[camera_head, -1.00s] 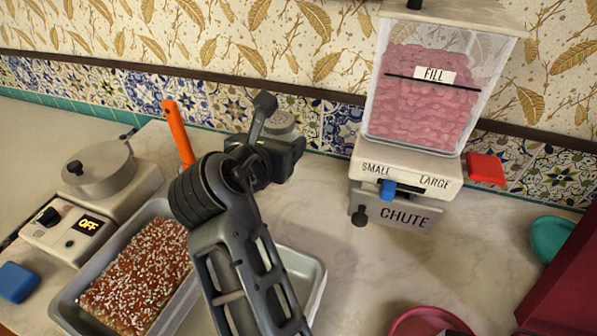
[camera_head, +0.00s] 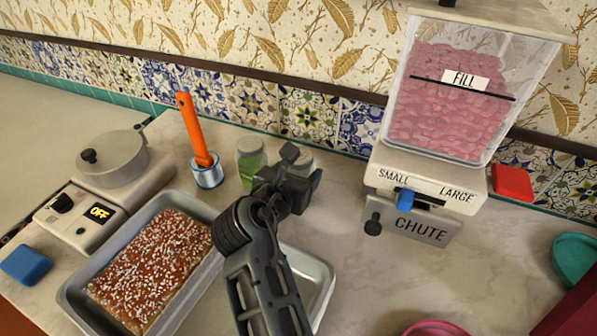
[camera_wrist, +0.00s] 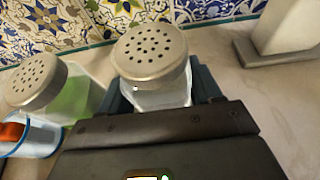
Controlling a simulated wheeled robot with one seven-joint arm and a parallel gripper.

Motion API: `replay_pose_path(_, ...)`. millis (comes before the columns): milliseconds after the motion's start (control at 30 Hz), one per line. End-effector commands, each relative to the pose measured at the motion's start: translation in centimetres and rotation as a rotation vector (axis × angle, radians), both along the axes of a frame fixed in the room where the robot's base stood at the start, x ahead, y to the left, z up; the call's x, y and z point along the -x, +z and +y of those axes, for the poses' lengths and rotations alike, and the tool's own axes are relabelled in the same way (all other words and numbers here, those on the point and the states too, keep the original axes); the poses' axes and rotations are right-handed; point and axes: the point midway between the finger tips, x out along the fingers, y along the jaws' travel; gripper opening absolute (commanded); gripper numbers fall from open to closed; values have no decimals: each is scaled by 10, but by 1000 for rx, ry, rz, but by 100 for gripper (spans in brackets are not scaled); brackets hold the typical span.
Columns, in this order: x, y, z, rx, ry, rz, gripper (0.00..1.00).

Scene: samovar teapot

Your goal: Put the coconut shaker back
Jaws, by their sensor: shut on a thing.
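The coconut shaker, a clear jar with pale contents and a perforated metal lid (camera_wrist: 150,52), is between my gripper's fingers in the wrist view. My gripper (camera_head: 298,178) is shut on it, and the gripper hides most of its body in the head view. The shaker looks upright at the back of the counter, just right of a green-filled shaker (camera_head: 250,165). That one also shows in the wrist view (camera_wrist: 80,100), with a small gap between the two. I cannot tell whether the held shaker's base touches the counter.
An orange-handled tool stands in a small cup (camera_head: 208,174) left of the shakers. A metal tray (camera_head: 70,292) with a sprinkled cake (camera_head: 150,265) lies in front. The dispenser (camera_head: 425,185) stands to the right, with clear counter between. The tiled wall (camera_head: 305,115) is close behind.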

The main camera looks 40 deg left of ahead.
Motion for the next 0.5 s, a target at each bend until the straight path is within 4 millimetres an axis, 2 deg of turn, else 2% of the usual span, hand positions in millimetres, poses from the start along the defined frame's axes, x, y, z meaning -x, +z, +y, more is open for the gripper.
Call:
replay_pose_path(333, -1, -2, 0, -1, 0, -3, 25)
replay_pose_path(367, 0, -2, 0, 0, 0, -2, 66)
replay_pose_path(500, 0, -2, 0, 0, 0, -1, 80)
